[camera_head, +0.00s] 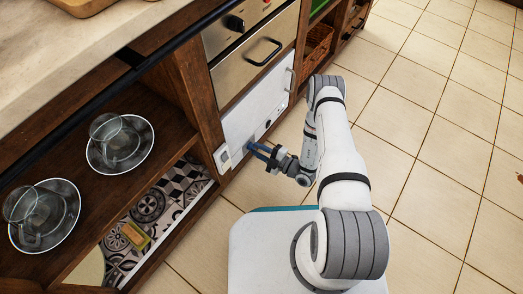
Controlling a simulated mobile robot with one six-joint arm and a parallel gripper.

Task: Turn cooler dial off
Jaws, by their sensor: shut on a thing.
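The cooler (262,100) is the white-fronted unit below the steel oven, with a vertical handle (290,80) at its right side. My gripper (250,147), with blue fingers, reaches in from the right to the lower part of the cooler's front. Its fingers are shut on the cooler dial, which they hide almost completely, so I cannot read its setting. A small black round spot (267,123) shows on the cooler's front, above and right of the fingers.
A steel oven (250,55) with a black knob sits above the cooler. Open shelving at left holds glass cups on plates (148,150) and a sponge (135,236). The tiled floor at right is clear.

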